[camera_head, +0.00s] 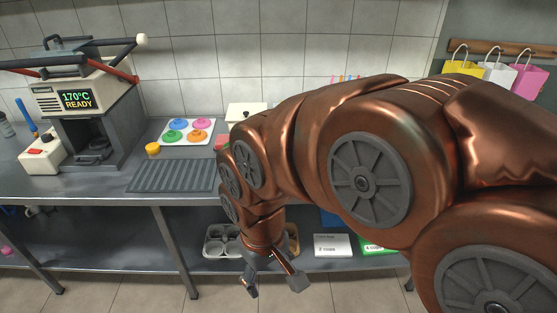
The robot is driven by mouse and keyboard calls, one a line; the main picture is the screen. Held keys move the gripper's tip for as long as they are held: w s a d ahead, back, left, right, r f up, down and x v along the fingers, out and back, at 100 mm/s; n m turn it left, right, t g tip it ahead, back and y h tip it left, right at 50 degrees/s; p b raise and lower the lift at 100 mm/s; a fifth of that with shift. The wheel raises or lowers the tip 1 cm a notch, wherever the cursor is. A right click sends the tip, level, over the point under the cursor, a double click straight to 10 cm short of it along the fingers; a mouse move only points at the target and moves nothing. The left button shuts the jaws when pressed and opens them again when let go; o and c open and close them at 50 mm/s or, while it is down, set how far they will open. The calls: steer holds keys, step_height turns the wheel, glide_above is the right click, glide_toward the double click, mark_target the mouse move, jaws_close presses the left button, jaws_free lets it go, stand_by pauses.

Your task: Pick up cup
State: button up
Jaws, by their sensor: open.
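My gripper (275,287) hangs in the lower middle of the view with its fingers spread apart and nothing seen between them. It points downward, in front of the lower shelf. I cannot make out a cup for certain. On the lower shelf, just left of my gripper, is a grey holder (213,247) with round hollows; whether cups are in it is unclear. A tan object (293,238) shows just right of my wrist, mostly hidden. My copper arm hides much of the right side of the counter and shelf.
A white box (332,246) and a green-labelled box (374,245) stand on the lower shelf. On the counter are a press machine (92,115), a ribbed dark mat (174,177) and a white board (188,132) with coloured discs. Table legs (175,250) flank open floor.

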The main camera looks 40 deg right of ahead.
steer(key=o, duration=0.5)
steer(key=w+d+f+t+b, duration=0.2)
steer(key=w+d+f, duration=0.1)
steer(key=w+d, duration=0.3)
steer(key=w+d+f+t+h+b, duration=0.1)
steer(key=w+d+f+t+b, duration=0.2)
steer(key=w+d, duration=0.3)
steer(key=w+f, duration=0.1)
steer(key=w, duration=0.4)
steer(key=shift+m, duration=0.3)
steer(key=w+d+f+t+b, duration=0.1)
steer(key=w+d+t+b, duration=0.2)
steer(key=d, duration=0.3)
steer(key=w+d+f+t+b, duration=0.1)
steer(key=w+d+t+b, duration=0.1)
steer(key=d, duration=0.5)
steer(key=w+d+m+t+h+b, duration=0.1)
steer(key=w+d+t+b, duration=0.2)
steer(key=w+d, duration=0.3)
steer(key=shift+w+d+f+t+b, duration=0.2)
steer(key=shift+f+t+b, duration=0.1)
steer(key=shift+f+t, duration=0.15)
steer(key=s+d+r+t+h+b, duration=0.1)
steer(key=s+d+t+b, duration=0.25)
steer(key=d, duration=0.35)
steer(key=p+x, duration=0.1)
steer(key=x, duration=1)
steer(key=shift+w+d+r+m+t, duration=0.35)
steer(key=shift+d+r+t, duration=0.1)
steer(key=shift+r, duration=0.3)
